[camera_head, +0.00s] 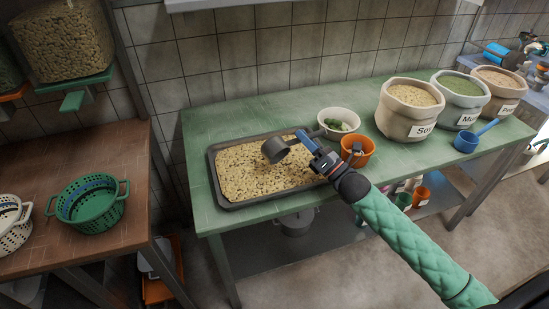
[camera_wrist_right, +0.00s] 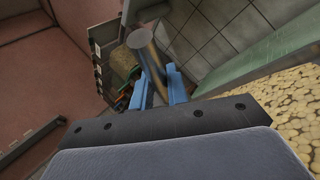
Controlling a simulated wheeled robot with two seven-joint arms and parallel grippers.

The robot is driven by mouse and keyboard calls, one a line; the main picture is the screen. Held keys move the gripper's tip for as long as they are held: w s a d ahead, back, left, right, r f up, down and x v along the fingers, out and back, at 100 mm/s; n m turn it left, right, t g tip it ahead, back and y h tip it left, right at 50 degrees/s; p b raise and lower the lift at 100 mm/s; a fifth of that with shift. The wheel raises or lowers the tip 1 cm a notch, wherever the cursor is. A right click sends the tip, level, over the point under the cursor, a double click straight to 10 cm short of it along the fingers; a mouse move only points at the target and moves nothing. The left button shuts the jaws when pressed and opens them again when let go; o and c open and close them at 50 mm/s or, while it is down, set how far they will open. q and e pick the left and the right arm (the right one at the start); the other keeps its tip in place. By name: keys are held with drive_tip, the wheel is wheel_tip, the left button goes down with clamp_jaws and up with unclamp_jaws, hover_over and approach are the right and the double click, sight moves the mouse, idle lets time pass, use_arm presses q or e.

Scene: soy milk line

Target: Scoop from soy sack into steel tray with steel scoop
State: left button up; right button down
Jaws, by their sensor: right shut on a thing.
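The steel scoop (camera_head: 275,150) is a dark grey cup on a handle, over the steel tray. My right gripper (camera_head: 307,141) is shut on its handle. In the right wrist view the scoop (camera_wrist_right: 140,39) shows beyond the blue fingers of the gripper (camera_wrist_right: 159,88), its handle between them. The scoop looks tilted; I cannot tell whether it holds anything. The steel tray (camera_head: 270,198) is a dark shallow tray covered with pale beans. The soy sack (camera_head: 397,124) stands open at the right, full of pale beans, apart from my gripper. My left gripper is not in view.
A white bowl (camera_head: 327,116) with greens and an orange pot (camera_head: 356,160) stand between tray and sack. Two more sacks (camera_head: 459,104) (camera_head: 501,94) and a blue scoop (camera_head: 466,141) are farther right. A green colander (camera_head: 90,207) sits on the brown table at left.

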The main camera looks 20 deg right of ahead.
drive_tip(key=shift+r, duration=0.1)
drive_tip(key=shift+r+p, duration=0.9)
drive_tip(key=shift+r, duration=0.55)
drive_tip(key=shift+f, duration=0.1)
